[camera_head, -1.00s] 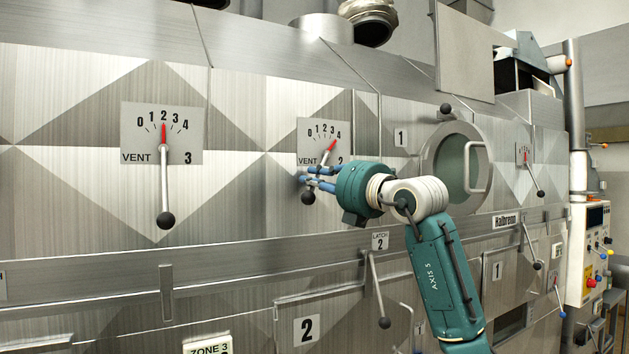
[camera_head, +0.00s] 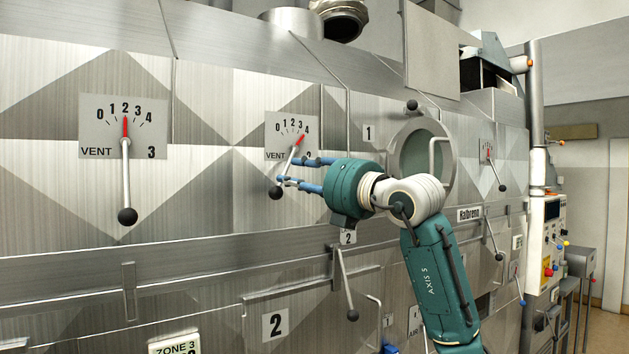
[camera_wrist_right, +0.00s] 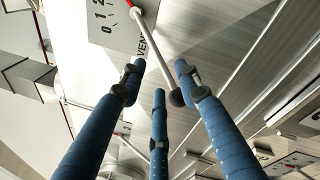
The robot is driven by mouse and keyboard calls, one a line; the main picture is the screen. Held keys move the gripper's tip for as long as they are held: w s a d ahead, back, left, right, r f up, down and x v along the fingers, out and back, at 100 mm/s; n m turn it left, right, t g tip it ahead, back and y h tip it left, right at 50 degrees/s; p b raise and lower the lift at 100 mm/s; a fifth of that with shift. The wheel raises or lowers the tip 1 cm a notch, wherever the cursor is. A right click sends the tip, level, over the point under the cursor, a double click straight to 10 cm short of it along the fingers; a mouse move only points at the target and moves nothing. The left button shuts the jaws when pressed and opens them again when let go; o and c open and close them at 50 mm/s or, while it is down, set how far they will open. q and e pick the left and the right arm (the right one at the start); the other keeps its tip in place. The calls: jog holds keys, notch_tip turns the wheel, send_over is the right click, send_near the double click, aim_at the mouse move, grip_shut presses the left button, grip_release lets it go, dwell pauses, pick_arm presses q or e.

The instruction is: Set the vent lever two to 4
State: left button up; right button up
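The vent two lever (camera_head: 288,168) has a thin rod with a black knob (camera_head: 276,193) and a red pointer. It leans, knob to the lower left, and the pointer points at about 4 on its dial plate (camera_head: 272,143). My right gripper (camera_head: 285,171) is at this lever from the right, its blue fingers spread apart. In the right wrist view the lever rod (camera_wrist_right: 152,45) runs down to the knob (camera_wrist_right: 177,98), beside the right-hand finger; I cannot tell whether they touch. A finger partly covers the plate's label. My left gripper is not in view.
The vent three lever (camera_head: 126,185) hangs nearly straight at 2 on the left. A round door (camera_head: 422,160) with a handle is right of my right gripper. A latch lever (camera_head: 346,285) and a horizontal rail (camera_head: 180,248) are below. Another vent lever (camera_head: 496,172) is farther right.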

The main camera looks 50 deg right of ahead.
jog(key=s, duration=0.6)
jog(key=shift+s+a+f, duration=0.25)
jog(key=shift+a+f, duration=0.1)
jog(key=shift+a, duration=0.05)
jog(key=shift+w, duration=0.1)
